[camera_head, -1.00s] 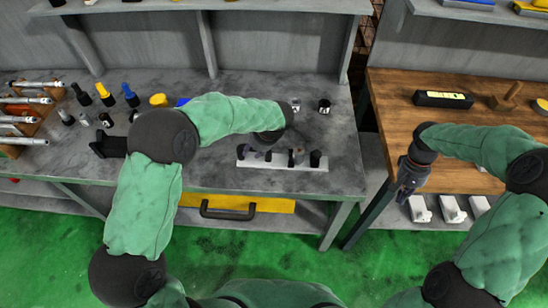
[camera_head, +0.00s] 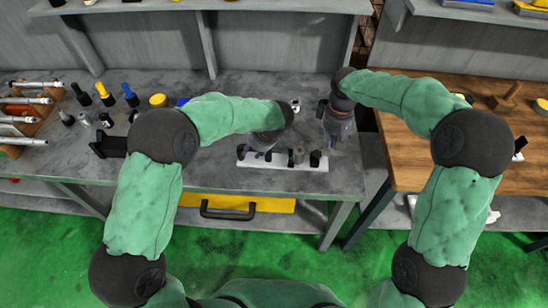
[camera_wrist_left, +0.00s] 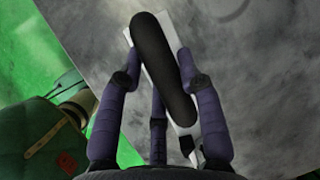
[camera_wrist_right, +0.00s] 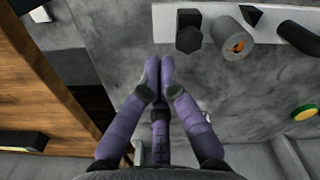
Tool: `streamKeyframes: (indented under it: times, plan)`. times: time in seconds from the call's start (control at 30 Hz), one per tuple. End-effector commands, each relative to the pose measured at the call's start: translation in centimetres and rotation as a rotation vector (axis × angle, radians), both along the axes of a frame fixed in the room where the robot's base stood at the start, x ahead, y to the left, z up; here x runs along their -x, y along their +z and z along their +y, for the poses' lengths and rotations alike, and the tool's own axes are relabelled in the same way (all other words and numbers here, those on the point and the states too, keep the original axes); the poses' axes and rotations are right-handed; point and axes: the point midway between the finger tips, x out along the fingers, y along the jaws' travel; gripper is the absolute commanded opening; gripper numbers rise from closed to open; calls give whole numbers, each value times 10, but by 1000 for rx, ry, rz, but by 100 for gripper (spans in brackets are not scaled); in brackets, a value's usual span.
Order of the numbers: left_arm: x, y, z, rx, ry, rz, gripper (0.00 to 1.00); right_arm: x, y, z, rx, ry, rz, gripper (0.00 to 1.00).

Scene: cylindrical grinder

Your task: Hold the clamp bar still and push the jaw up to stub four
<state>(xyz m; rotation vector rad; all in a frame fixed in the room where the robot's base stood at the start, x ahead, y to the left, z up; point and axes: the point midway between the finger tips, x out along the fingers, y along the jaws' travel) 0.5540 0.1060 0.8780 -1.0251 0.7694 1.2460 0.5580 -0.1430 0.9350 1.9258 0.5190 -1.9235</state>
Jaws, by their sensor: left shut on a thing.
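The white clamp bar (camera_head: 270,164) lies near the bench's front edge, with dark upright stubs on it. A grey hollow cylinder, which looks like the jaw (camera_head: 298,156), stands beside the rightmost stub (camera_head: 315,158); the right wrist view shows its copper-coloured bore (camera_wrist_right: 234,44). My left gripper (camera_head: 258,152) is over the bar's left part. In the left wrist view its purple fingers are shut on a black rounded handle (camera_wrist_left: 160,60) above the bar. My right gripper (camera_head: 332,138) points down just right of the bar, empty, its fingertips together (camera_wrist_right: 158,75).
A wooden bench (camera_head: 395,130) is at the right across a gap. A green and yellow round thing (camera_wrist_right: 305,110) shows in the right wrist view. Bench behind the bar looks mostly clear.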

Motion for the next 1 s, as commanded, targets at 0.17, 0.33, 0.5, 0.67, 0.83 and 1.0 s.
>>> streamKeyframes:
  times: [0.17, 0.33, 0.5, 0.67, 0.83, 1.0]
  plan:
    - [1, -2, 0, -1, -2, 4, 0, 1, -20, -1, 1, -2, 3, 0]
    - [1, -2, 0, 0, -2, 4, 0, 1, -40, -1, 0, -3, 2, 0]
    - [1, -2, 0, 0, -2, 3, 0, 0, -53, -1, 1, -3, 2, 0]
    - [1, -2, 0, 0, -2, 3, 0, 0, -59, -1, 0, -3, 1, 0]
    - [1, -2, 0, 0, -2, 3, 0, 0, -60, -1, 0, -3, 0, 0]
    - [1, -2, 0, 0, -2, 3, 0, 0, -60, -1, 0, -3, 1, 0]
